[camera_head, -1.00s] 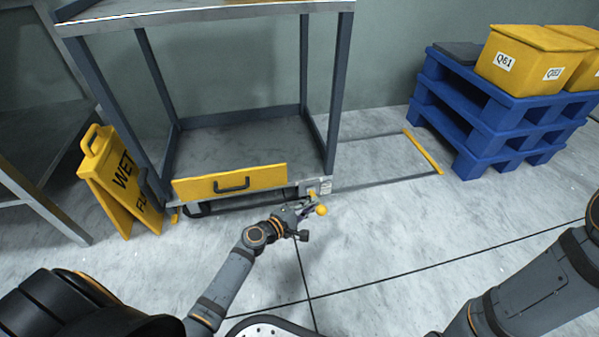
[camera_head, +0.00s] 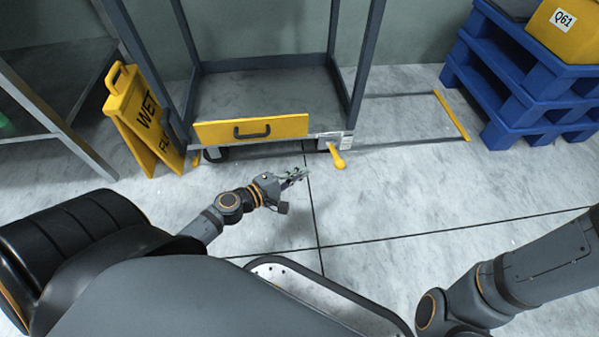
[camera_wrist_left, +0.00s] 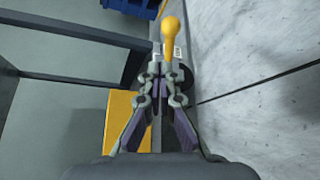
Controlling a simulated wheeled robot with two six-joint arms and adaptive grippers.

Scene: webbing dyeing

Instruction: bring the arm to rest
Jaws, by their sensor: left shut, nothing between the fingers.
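My left gripper (camera_head: 300,175) is shut and empty, in the open air in front of the grey metal cart (camera_head: 262,92). It also shows in the left wrist view (camera_wrist_left: 161,70) with its fingertips together. The cart's yellow lever with a round knob (camera_head: 337,158) sticks out at the cart's lower right corner, apart from the fingers. In the left wrist view the lever (camera_wrist_left: 175,35) appears just beyond the fingertips. My right arm enters at the lower right of the head view, and its gripper is out of the picture.
The cart has a yellow front panel with a black handle (camera_head: 251,130). A yellow wet floor sign (camera_head: 145,122) stands left of it. A blue pallet stack (camera_head: 525,90) with a yellow bin (camera_head: 566,30) is at the right. The marble floor between is clear.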

